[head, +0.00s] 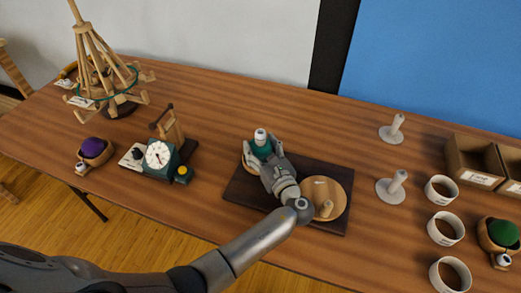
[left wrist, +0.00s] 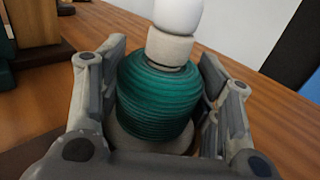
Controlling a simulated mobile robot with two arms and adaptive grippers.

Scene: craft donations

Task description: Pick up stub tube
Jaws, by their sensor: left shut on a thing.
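A tube wound with teal yarn (head: 261,149) stands upright at the left end of the dark board (head: 238,187), with a pale top above the yarn. My left gripper (head: 267,163) is shut on this stub tube. In the left wrist view the teal winding (left wrist: 155,100) sits between the two fingers, with a beige section and a white rounded cap above it. The tube's base is partly hidden by my gripper. I cannot tell whether it is clear of its support. My right gripper is not in view.
A round wooden disc with a peg (head: 336,191) lies on the board's right end. Left are a dial device (head: 159,155), a purple yarn bowl (head: 95,151) and a wooden swift (head: 105,70).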

